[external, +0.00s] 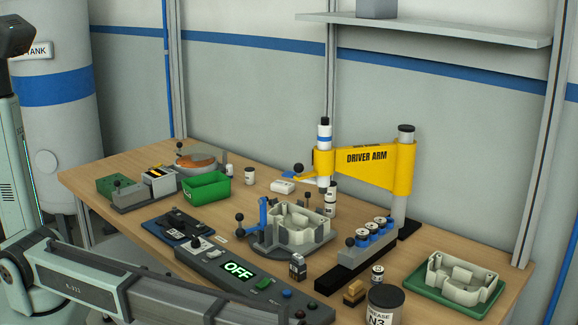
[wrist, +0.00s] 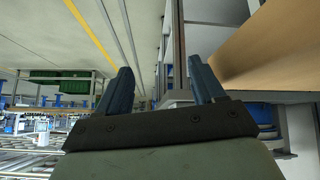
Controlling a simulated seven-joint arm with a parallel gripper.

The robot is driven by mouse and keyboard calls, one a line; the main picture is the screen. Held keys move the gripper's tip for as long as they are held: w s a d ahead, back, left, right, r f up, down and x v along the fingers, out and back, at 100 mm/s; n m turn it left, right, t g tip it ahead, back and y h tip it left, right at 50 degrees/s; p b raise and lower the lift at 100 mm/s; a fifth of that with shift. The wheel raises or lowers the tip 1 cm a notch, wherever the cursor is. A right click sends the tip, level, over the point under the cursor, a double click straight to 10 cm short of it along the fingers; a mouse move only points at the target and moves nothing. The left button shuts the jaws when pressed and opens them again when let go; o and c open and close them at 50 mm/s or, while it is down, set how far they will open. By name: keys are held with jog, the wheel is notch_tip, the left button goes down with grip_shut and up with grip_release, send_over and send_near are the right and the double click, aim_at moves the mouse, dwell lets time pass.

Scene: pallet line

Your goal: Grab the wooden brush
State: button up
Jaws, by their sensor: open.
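The wooden brush appears to be the small tan block with a darker top (external: 354,292). It sits near the front edge of the table in the external view, between a small dark-topped block and the grease tin. It is small there, so its bristles cannot be made out. My gripper (wrist: 160,78) shows in the wrist view with its two blue-grey fingers apart and nothing between them. It points past the table's side, and the brush is not visible in that view. My gripper's fingers are not visible in the external view.
A grease tin (external: 384,305) stands right of the brush and a small dark-topped block (external: 298,267) left of it. The control box with the OFF display (external: 238,270) lies farther left. A fixture (external: 290,232) and a yellow driver arm (external: 372,163) stand behind. The wooden tabletop (wrist: 270,55) edges the wrist view.

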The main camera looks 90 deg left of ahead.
jog(key=w+a+r+n, duration=0.15)
jog(key=w+r, duration=0.35)
jog(key=r, duration=0.6)
notch_tip(320, 180, up, 6)
jog(key=r+n+g+y, duration=0.1)
jog(key=n+g+y, duration=0.45)
jog(key=n, duration=0.85)
send_over(356, 284)
jog(key=shift+m, duration=0.25)
notch_tip(356, 284, down, 14)
jog(key=shift+a+r, duration=0.1)
jog(key=shift+r, duration=0.05)
jog(key=c, duration=1.2)
jog(key=shift+o, duration=0.2)
